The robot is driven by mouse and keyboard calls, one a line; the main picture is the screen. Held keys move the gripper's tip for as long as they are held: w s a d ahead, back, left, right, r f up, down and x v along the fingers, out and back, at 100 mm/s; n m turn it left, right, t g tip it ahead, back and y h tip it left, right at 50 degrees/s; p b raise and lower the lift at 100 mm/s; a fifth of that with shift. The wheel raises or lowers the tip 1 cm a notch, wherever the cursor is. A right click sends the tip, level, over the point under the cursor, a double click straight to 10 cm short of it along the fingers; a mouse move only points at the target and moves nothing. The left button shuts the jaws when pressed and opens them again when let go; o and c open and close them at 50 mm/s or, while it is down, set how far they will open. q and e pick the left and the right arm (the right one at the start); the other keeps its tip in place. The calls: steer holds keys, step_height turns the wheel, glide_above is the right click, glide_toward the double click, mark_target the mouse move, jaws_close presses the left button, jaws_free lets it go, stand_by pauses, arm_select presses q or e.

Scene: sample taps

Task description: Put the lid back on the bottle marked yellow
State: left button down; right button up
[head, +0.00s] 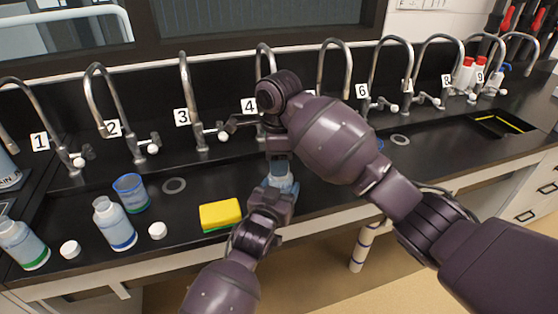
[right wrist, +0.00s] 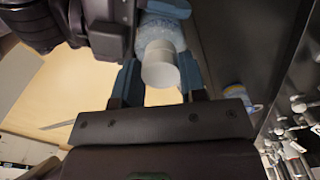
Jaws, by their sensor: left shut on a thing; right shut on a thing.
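A clear bottle with pale contents (head: 279,178) is mostly hidden between my two grippers in the head view. It also shows in the right wrist view (right wrist: 160,32); its colour mark is hidden. My left gripper (head: 275,192) is shut on the bottle, low over the counter's front. My right gripper (head: 279,158) comes from above and is shut on a white lid (right wrist: 160,74). The lid is between its blue fingers, in line with the bottle's top. I cannot tell whether it is seated.
A green-marked bottle (head: 22,244), a blue-marked bottle (head: 114,225), loose white lids (head: 70,249) (head: 158,231), a blue-rimmed beaker (head: 131,193) and a yellow sponge (head: 220,213) stand left on the black counter (head: 190,205). Numbered taps (head: 190,95) line the back. A sink opening (head: 500,124) is far right.

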steer(key=m, duration=0.4)
steer(key=shift+m, duration=0.3)
steer(key=o, duration=0.9)
steer(key=shift+r, duration=0.1)
steer(key=shift+r, duration=2.15)
steer(key=shift+c, duration=0.3)
